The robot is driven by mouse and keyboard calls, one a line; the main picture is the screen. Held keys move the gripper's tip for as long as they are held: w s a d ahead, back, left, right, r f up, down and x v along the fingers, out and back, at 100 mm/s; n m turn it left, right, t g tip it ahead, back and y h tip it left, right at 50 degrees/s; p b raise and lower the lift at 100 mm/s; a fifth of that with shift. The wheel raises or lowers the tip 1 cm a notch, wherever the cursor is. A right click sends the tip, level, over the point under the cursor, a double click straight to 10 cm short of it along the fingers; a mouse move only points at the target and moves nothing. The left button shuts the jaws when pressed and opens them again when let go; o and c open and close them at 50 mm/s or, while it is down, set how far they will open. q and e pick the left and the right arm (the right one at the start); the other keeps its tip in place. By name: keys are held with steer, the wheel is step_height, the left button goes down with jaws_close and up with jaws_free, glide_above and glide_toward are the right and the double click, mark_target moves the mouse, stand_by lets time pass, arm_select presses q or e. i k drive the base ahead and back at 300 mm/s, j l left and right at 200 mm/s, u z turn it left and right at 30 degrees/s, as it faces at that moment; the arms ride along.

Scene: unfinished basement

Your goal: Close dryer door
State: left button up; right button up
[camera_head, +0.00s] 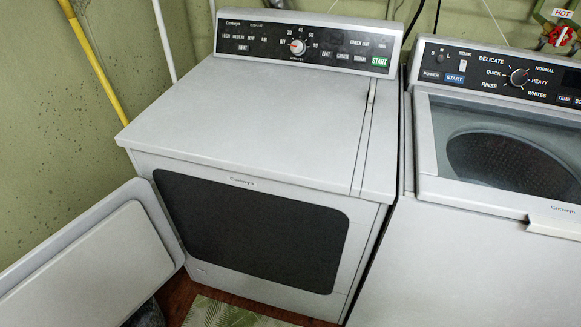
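The white dryer (245,100) stands in the middle, with its control panel (305,45) along the back of its top. Its door (95,265) is a pale panel at the lower left. It is swung wide open, joined near the dryer's left front edge, and its inner side faces me. The left and lower parts of the door run out of the picture. The dryer's front shows a dark rounded opening (250,230); nothing inside can be made out. Neither of my grippers is in view.
A white washer (460,260) with a see-through lid (510,150) stands close on the right. A green wall and a yellow pole (95,60) are at the left. A leaf-patterned mat (220,314) lies on the reddish floor. A small dark object (148,315) shows beneath the door, unclear.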

mark_target(98, 270)
steer(key=j+u, duration=0.15)
steer(key=u, duration=0.3)
steer(key=j+u, duration=0.2)
steer(key=u, duration=0.25)
steer(key=j+u, duration=0.2)
steer(key=u, duration=0.25)
steer(key=k+j, duration=0.05)
